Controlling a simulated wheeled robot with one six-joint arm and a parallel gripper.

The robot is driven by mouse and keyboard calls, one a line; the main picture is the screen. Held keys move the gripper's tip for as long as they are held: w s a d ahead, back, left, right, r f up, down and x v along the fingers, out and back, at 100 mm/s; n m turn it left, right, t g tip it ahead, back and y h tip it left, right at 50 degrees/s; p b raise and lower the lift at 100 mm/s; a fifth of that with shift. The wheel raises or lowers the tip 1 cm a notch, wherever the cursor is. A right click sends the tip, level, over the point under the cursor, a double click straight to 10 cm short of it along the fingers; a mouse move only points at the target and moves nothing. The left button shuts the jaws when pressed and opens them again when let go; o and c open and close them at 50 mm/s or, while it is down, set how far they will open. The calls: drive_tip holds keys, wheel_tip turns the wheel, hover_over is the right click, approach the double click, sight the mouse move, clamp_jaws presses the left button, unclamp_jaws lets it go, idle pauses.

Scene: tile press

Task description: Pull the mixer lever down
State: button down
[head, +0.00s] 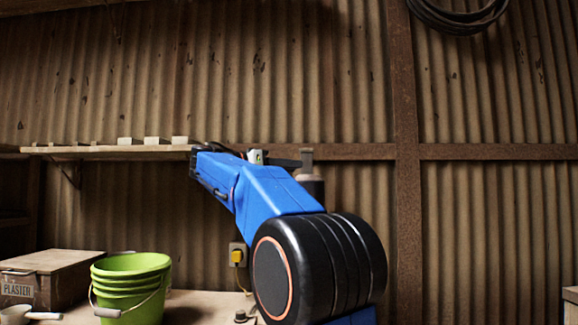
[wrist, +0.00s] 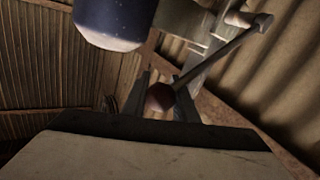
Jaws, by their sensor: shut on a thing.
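In the wrist view, the mixer lever (wrist: 225,55) is a thin grey rod running from the upper right down to a dark red knob (wrist: 159,97). My gripper (wrist: 162,103) has one finger on each side of the knob and is shut on it. In the head view, my blue and black arm covers the middle. The lever, knob and gripper fingers cannot be made out there. A grey upright part (head: 307,158) shows just behind my arm; I cannot tell whether it belongs to the mixer.
Green stacked buckets (head: 131,287), a plaster box (head: 50,279) and a white scoop (head: 28,314) are on the bench at left. A shelf (head: 110,150) with small blocks runs along the corrugated wall. A yellow plug (head: 238,256) sits in a wall socket.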

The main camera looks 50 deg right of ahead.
drive_tip(key=shift+s+a+f, duration=0.2)
drive_tip(key=shift+a+f, duration=0.05)
drive_tip(key=shift+f, duration=0.05)
drive_tip(key=c, duration=1.5)
unclamp_jaws()
drive_tip(key=shift+o, duration=0.2)
drive_tip(key=v, duration=1.7)
drive_tip(key=shift+a, duration=0.2)
drive_tip(key=shift+c, duration=0.6)
